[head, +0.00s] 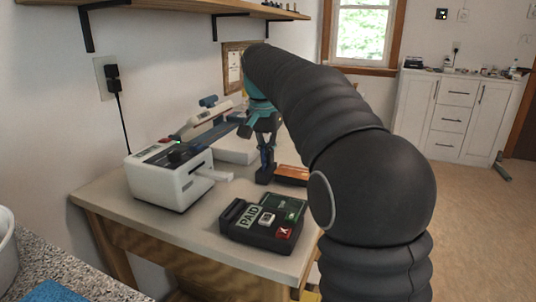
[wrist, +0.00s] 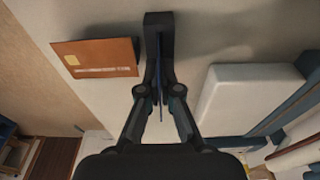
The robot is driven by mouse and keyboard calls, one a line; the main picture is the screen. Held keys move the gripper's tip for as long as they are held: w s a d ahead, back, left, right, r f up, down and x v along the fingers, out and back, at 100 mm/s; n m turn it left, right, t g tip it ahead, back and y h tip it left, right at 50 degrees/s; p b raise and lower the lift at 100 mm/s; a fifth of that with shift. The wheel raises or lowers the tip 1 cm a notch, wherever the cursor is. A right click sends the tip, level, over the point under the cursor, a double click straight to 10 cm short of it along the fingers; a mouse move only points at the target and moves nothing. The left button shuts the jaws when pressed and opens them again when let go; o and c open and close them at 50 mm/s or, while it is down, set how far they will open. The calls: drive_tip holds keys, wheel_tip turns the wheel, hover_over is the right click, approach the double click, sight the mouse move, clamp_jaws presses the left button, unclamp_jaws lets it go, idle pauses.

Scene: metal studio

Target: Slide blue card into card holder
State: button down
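My gripper (wrist: 163,95) points down over the table, its fingers close together on a thin blue card (wrist: 160,78) seen nearly edge-on. In the head view my gripper (head: 263,128) is above the dark card holder (head: 264,176). The black card holder (wrist: 159,20) stands on the table and also shows at the top middle of the wrist view. The card's lower edge lies at or just over the holder; I cannot tell whether it is inside the slot. The fingers hide much of the card in both views.
An orange card-like item (wrist: 97,57) lies beside the holder. A white block (wrist: 245,97) is on the other side. A white printer-like machine (head: 168,180) and a black PAID terminal (head: 262,222) stand nearer on the table (head: 130,215). A shelf (head: 190,6) hangs above.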

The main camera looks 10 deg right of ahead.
drive_tip(key=c, duration=1.2)
unclamp_jaws()
drive_tip(key=shift+c, duration=0.2)
drive_tip(key=r, duration=0.4)
drive_tip(key=s+r, duration=0.1)
drive_tip(key=r, duration=0.3)
drive_tip(key=a+r, duration=0.1)
drive_tip(key=r, duration=0.2)
drive_tip(key=shift+s+r, duration=0.25)
drive_tip(key=shift+r, duration=0.15)
